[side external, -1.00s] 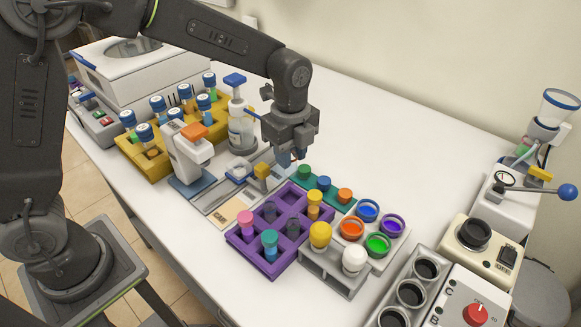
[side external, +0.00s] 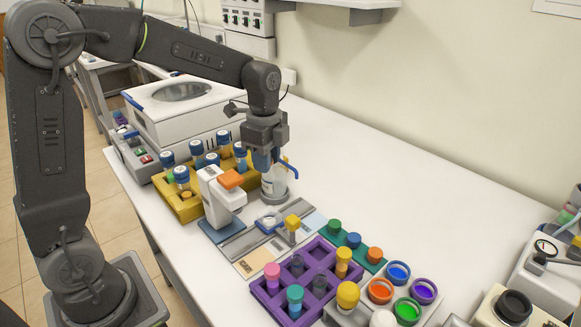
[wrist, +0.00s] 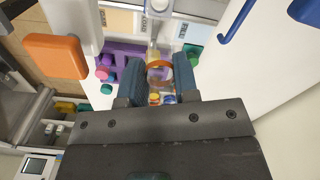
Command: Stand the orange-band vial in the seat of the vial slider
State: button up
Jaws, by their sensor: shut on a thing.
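My gripper (wrist: 158,78) is shut on the orange-band vial (wrist: 160,72); in the wrist view its clear body and orange ring show between the two fingers. The vial is apart from the seat.
A white instrument with an orange top (side external: 230,179) stands close left of my gripper. A yellow rack (side external: 187,208) with several blue-capped vials is at left, a purple rack (side external: 258,290) at front.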

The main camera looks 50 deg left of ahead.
jog(key=shift+a+f, duration=0.1)
jog(key=shift+f, duration=4.55)
jog(key=shift+f, duration=1.85)
jog(key=o, duration=1)
jog(key=shift+r, duration=0.1)
